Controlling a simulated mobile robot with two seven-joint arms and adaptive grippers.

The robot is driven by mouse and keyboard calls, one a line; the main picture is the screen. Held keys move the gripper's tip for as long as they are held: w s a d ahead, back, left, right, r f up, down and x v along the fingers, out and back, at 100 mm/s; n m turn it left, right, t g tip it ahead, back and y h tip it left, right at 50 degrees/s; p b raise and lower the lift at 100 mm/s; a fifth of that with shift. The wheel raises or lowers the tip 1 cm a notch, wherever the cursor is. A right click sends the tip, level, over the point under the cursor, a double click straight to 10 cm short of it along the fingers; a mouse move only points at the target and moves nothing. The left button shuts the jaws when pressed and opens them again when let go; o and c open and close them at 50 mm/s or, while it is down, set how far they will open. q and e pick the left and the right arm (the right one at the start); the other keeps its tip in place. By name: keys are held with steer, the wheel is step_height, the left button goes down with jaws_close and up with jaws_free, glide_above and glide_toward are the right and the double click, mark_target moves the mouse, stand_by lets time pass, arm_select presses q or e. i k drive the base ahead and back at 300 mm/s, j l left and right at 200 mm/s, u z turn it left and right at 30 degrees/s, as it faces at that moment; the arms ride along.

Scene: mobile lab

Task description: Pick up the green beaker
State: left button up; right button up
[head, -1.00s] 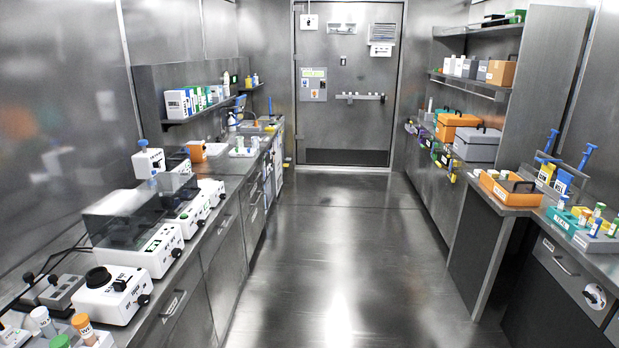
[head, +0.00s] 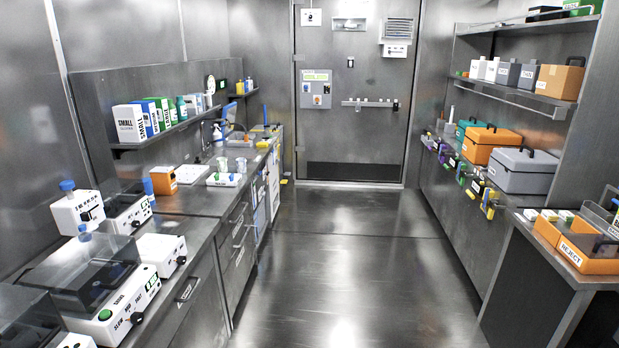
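I cannot make out a green beaker for certain in the head view. Small clear vessels (head: 241,165) stand near a white tray with green marks (head: 225,179) on the left counter, too small to tell their colour. Neither of my grippers is in view.
A left counter (head: 190,202) holds white instruments and an orange box (head: 163,180). On the right are an orange case (head: 491,145), a grey case (head: 523,170) and an orange REJECT tray (head: 575,255). The floor aisle (head: 335,255) is clear up to the closed door (head: 350,95).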

mark_target(222, 165)
steer(key=i+u, duration=0.2)
steer(key=i, duration=0.3)
steer(key=i+l+u, duration=0.2)
steer(key=i, duration=0.3)
steer(key=i+l+u, duration=0.15)
steer(key=i, duration=0.35)
steer(key=i+l+u, duration=0.4)
steer(key=i+l, duration=0.05)
steer(key=i, duration=0.15)
